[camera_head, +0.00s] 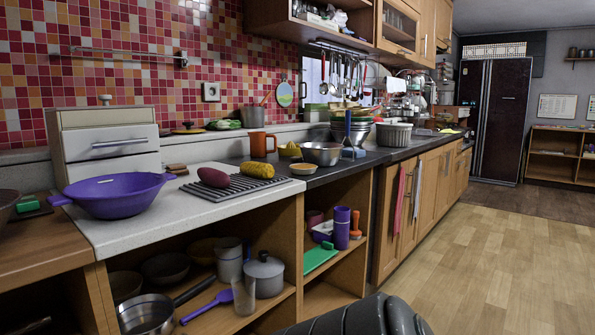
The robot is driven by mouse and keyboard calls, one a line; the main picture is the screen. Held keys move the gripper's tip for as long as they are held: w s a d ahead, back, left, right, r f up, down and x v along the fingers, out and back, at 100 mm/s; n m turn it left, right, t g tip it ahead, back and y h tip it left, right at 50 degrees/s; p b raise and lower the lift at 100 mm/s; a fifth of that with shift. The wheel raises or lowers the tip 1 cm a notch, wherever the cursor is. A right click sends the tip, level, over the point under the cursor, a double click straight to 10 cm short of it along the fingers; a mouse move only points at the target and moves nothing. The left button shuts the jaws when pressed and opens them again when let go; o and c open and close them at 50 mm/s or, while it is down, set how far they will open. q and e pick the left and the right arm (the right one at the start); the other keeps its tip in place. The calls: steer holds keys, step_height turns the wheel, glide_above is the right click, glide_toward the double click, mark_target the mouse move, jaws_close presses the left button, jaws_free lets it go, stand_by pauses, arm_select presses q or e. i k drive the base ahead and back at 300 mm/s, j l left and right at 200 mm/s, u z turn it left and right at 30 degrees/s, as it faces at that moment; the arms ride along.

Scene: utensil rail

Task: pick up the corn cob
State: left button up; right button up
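The corn cob (257,171) is yellow and lies on its side on a dark ribbed rack (238,187) on the counter. A dark reddish potato-like vegetable (213,177) lies to its left on the same rack, with a gap between them. Neither of my grippers shows in the head view. A dark grey rounded part at the bottom edge appears to belong to my own arm. Nothing touches the corn cob except the rack under it.
A purple pan (115,195) stands on the white counter (180,215) to the left. A small bowl (304,169), a metal bowl (322,153) and an orange mug (262,145) stand right of and behind the corn. Open shelves below hold pots (264,274). The wooden floor at right is clear.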

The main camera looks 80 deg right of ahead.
mark_target(262, 170)
steer(key=z, duration=1.85)
steer(key=j+z, duration=0.2)
steer(key=z, duration=0.2)
steer(key=j+z, duration=0.15)
steer(key=z, duration=0.2)
steer(key=j+z, duration=0.2)
steer(key=z, duration=0.2)
steer(key=k+j, duration=0.1)
steer(key=j, duration=0.45)
steer(key=k+j, duration=0.1)
steer(key=j, duration=0.5)
